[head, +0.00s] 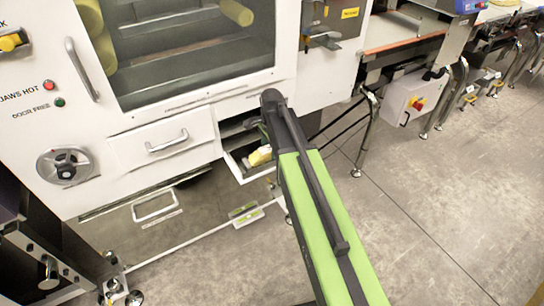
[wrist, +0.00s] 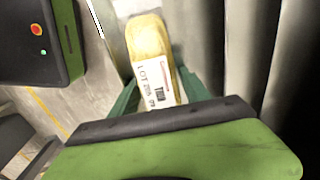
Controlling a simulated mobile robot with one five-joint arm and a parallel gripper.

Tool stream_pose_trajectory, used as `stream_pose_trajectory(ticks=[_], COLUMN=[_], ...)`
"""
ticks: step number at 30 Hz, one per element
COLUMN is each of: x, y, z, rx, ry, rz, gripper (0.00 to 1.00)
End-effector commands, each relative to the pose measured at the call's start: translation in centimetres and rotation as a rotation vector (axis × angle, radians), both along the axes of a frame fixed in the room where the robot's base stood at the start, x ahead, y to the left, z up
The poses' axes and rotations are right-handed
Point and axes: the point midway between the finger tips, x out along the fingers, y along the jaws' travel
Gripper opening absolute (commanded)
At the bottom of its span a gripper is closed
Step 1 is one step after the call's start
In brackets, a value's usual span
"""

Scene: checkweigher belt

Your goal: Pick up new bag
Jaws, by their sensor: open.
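A yellow bag (wrist: 148,38) with a white printed label lies between the two green fingers of my gripper (wrist: 158,92) in the wrist view. The fingers are open, one on each side of the bag's near part. I cannot tell whether either finger touches it. In the head view the yellow bag (head: 260,156) sits in an open white chute (head: 250,174) low on the machine's front. My arm reaches over the chute from the lower right and hides part of it.
The white machine (head: 190,100) has a large window, a closed drawer (head: 163,143) left of the chute, and a handwheel (head: 66,165). A conveyor (head: 405,32) on metal legs stands at the upper right. The concrete floor (head: 430,210) on the right is clear.

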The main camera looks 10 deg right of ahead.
Motion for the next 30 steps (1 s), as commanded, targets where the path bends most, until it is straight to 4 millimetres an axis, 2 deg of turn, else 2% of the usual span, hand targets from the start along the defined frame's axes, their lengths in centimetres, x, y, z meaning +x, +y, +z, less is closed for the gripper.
stream_pose_trajectory(ticks=[2, 14, 23, 30], x=[0.0, 0.0, 0.0, 0.0], y=[0.0, 0.1, 0.1, 0.1], z=[0.1, 0.1, 0.4, 3.1], rx=[0.000, 0.000, 0.000, 0.000], ry=[0.000, 0.000, 0.000, 0.000], rz=[0.000, 0.001, 0.001, 0.001], gripper=[0.52, 0.00, 0.00, 0.00])
